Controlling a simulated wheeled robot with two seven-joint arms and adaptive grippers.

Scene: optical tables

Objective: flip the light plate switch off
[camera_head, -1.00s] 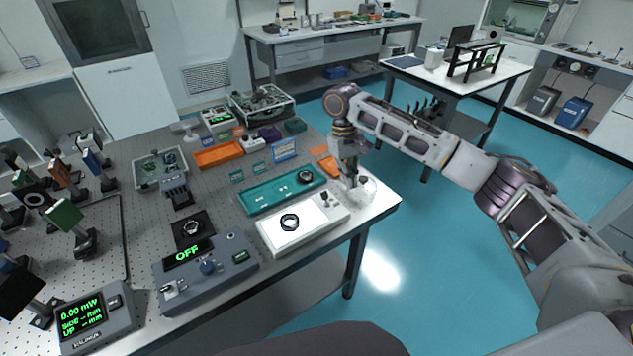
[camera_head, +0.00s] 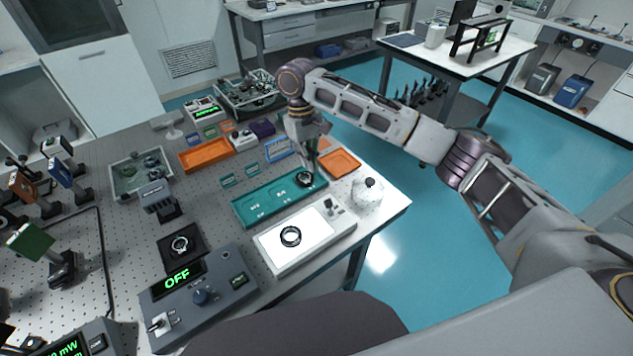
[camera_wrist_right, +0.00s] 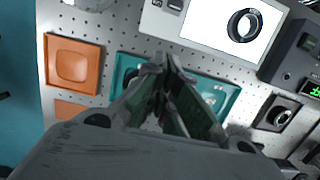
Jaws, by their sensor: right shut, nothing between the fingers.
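The light plate (camera_head: 272,250) is a flat white box near the table's front right edge, with a bright white top and a black ring (camera_head: 290,236) lying on it. Its small dark switch parts (camera_head: 330,206) sit at its far right end; their setting is too small to tell. The plate's bright face also shows at the top of the right wrist view (camera_wrist_right: 205,25). My right gripper (camera_head: 311,170) is shut and empty, pointing down over the right end of the teal tray (camera_head: 250,212), beyond the plate and apart from the switch. My left gripper is not in view.
A round glass jar (camera_head: 368,192) stands right of the switch end. An orange tray (camera_head: 341,163) lies behind it. A grey control box reading OFF (camera_head: 225,295) stands left of the plate. A ring lies in the teal tray (camera_head: 305,179).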

